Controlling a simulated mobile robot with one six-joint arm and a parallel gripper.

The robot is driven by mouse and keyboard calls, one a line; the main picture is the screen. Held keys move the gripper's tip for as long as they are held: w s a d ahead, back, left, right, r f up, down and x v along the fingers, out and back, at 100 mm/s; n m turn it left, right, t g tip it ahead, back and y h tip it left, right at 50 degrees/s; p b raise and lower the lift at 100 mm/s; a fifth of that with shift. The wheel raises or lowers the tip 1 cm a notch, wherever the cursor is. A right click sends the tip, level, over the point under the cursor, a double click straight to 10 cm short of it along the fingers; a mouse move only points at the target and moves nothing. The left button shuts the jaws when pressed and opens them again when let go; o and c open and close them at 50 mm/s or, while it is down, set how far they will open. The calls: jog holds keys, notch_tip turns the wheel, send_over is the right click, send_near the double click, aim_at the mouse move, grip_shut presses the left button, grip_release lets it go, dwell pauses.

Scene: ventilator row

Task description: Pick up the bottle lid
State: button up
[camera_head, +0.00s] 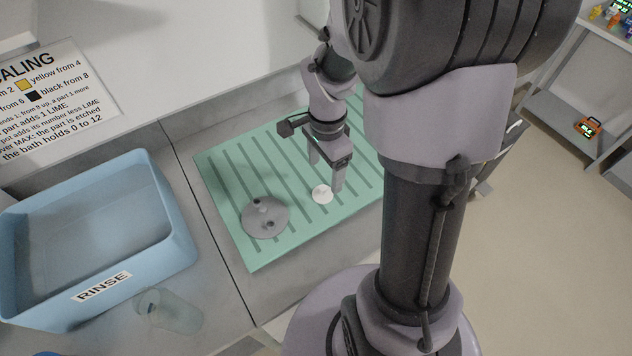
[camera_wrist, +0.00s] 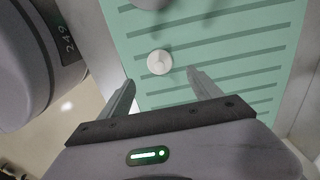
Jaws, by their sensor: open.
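The bottle lid (camera_head: 322,193) is a small white disc lying on the green ribbed drain mat (camera_head: 258,262). In the wrist view the lid (camera_wrist: 159,62) is round with a small raised centre, and lies just beyond the fingertips, roughly between their lines. My gripper (camera_head: 326,172) is open and empty, pointing down over the mat close to the lid. It also shows in the wrist view (camera_wrist: 160,76), with its two grey fingers spread apart. I cannot tell the exact height of the fingertips above the mat.
A grey round disc (camera_head: 265,217) with small knobs lies on the mat left of the lid. A blue basin labelled RINSE (camera_head: 181,243) stands at the left, with a clear bottle or jar (camera_head: 172,310) lying in front of it. A sign (camera_head: 60,98) is behind the basin.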

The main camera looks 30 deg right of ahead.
aim_at(323, 187)
jog(key=f+b, duration=0.1)
jog(key=f, duration=0.2)
jog(key=f+b, duration=0.2)
jog(key=f, duration=0.2)
jog(key=shift+a+f, duration=0.2)
jog(key=shift+f, duration=0.05)
jog(key=shift+r, duration=0.15)
jog(key=c, duration=1.4)
